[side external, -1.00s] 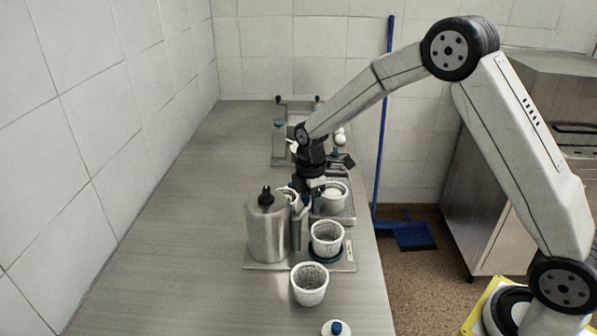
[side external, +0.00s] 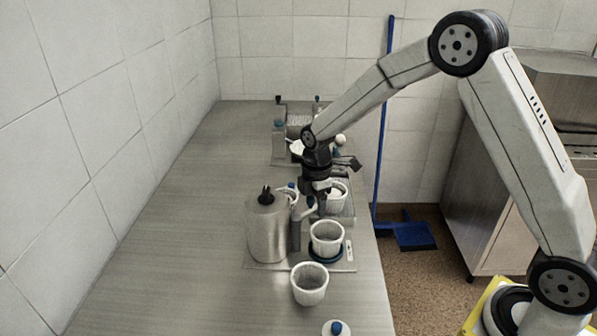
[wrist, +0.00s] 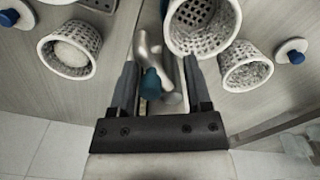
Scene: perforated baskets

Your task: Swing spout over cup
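A steel canister (side external: 267,230) with a black top stands on a metal base plate. Beside it is a grey spout post (side external: 296,232) with a curved top ending in a teal tip (side external: 311,203). A white perforated cup (side external: 326,236) sits on a dark blue ring just right of the post. My gripper (side external: 320,208) points down above and behind this cup, close to the spout. In the wrist view my gripper (wrist: 161,78) is open, and the silver spout with its teal tip (wrist: 151,83) lies between the fingers, with gaps visible on both sides.
Another perforated cup (side external: 310,284) stands in front of the base plate, with a white blue-knobbed lid (side external: 337,328) nearer the camera. A filled cup (side external: 338,194) stands behind my gripper. The counter (side external: 170,240) left of the canister is clear.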

